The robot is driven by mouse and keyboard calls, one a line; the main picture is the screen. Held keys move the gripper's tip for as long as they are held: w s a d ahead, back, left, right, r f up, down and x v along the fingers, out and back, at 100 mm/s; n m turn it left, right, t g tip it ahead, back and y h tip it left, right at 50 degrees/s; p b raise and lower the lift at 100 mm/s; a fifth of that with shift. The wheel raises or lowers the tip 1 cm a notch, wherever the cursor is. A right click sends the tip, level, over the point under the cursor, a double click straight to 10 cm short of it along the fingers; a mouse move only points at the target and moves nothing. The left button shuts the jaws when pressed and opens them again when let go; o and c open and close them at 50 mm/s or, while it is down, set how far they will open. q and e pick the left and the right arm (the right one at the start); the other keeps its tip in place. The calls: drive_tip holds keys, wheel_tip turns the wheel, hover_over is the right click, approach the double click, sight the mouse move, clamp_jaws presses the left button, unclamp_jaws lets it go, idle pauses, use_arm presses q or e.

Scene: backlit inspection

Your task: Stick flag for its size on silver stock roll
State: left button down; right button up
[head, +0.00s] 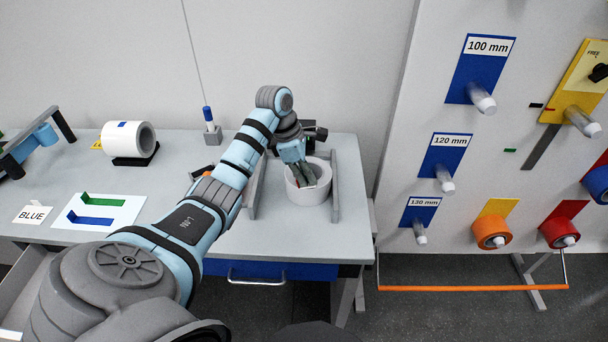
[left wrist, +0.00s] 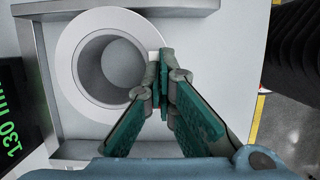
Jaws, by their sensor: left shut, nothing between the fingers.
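A pale grey-white stock roll (head: 312,193) lies flat, hole upward, between two grey rails on the table. It also shows from above in the left wrist view (left wrist: 68,62). My left gripper (head: 304,180) is over this roll. In the left wrist view its green fingers (left wrist: 162,62) are shut with nothing between them, at the roll's right wall; I cannot tell whether they touch it. A green flag (head: 103,201) and a blue flag (head: 90,219) lie on a white card (head: 126,208). My right gripper is not in view.
Another white roll (head: 118,139) with a blue mark lies on a black stand. A BLUE sign (head: 33,215) is at the left. The wall panel has pegs labelled 100 mm (head: 487,46), 120 mm (head: 450,141) and 130 mm (head: 422,201).

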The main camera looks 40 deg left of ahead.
use_arm(q)
wheel_tip(320, 180, up, 4)
drive_tip(key=p, duration=0.3)
drive_tip(key=shift+p, duration=0.3)
